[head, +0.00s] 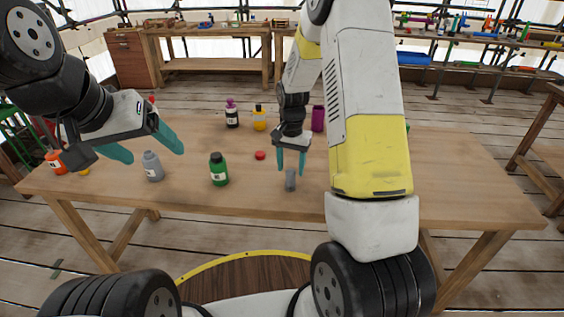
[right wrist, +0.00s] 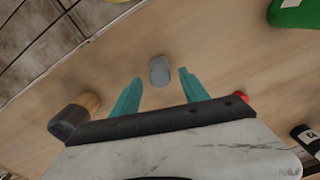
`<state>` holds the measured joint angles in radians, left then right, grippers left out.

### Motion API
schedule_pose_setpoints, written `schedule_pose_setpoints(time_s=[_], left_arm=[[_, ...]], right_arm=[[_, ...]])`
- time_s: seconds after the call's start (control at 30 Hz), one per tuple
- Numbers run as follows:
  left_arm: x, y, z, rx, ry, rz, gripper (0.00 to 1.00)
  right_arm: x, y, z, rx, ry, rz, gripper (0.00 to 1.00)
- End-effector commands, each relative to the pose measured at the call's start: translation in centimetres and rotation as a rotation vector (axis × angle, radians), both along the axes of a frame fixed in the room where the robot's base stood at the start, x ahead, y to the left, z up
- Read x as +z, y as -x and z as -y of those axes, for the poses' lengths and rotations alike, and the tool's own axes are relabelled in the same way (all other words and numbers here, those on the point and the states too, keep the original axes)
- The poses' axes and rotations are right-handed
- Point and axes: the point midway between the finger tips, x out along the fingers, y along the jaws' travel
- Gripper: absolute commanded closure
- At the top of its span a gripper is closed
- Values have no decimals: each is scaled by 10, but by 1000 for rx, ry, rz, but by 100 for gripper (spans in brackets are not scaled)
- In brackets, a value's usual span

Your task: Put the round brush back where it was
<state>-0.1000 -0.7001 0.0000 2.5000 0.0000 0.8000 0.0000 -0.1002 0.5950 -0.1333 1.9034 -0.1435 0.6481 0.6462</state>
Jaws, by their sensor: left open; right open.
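A small grey cylinder (head: 290,180) stands on the table just below my right gripper (head: 291,168). It also shows in the right wrist view (right wrist: 159,70), ahead of and between the open fingers, not gripped. A dark faceted piece with a wooden part (right wrist: 72,118) lies to the left in the right wrist view, partly behind the gripper's body. I cannot tell whether either one is the round brush. My left gripper (head: 155,155) is open and empty, above and around the area of a grey bottle (head: 153,168). My right arm hides part of the table.
A green bottle (head: 219,171) and a red cap (head: 260,155) are left of the grey cylinder. A purple-capped bottle (head: 232,116), a yellow bottle (head: 259,120) and a purple container (head: 318,118) stand farther back. An orange bottle (head: 55,163) is far left. The table's right side (head: 460,180) looks clear.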

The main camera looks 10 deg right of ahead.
Motion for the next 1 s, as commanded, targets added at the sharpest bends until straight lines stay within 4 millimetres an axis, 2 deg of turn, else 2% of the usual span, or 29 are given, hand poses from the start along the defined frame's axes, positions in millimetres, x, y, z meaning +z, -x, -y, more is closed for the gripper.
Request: schedule_pose_setpoints(time_s=[0.03,0.1,0.23,0.47,0.57,0.67,0.8,1.0], left_arm=[[0,0,0,0,0,0,23],[0,0,0,0,0,0,23],[0,0,0,0,0,0,23],[0,0,0,0,0,0,23],[0,0,0,0,0,0,23],[0,0,0,0,0,0,23],[0,0,0,0,0,0,23],[0,0,0,0,0,0,23]], right_arm=[[13,-1,0,0,0,6,47],[28,-1,0,0,-1,5,47],[49,-1,0,-1,0,4,47],[73,3,0,8,-5,10,47],[98,12,-1,37,-22,46,47],[138,33,-3,92,-49,108,47],[193,75,-7,199,-79,213,47],[246,146,-13,358,-88,370,47]])
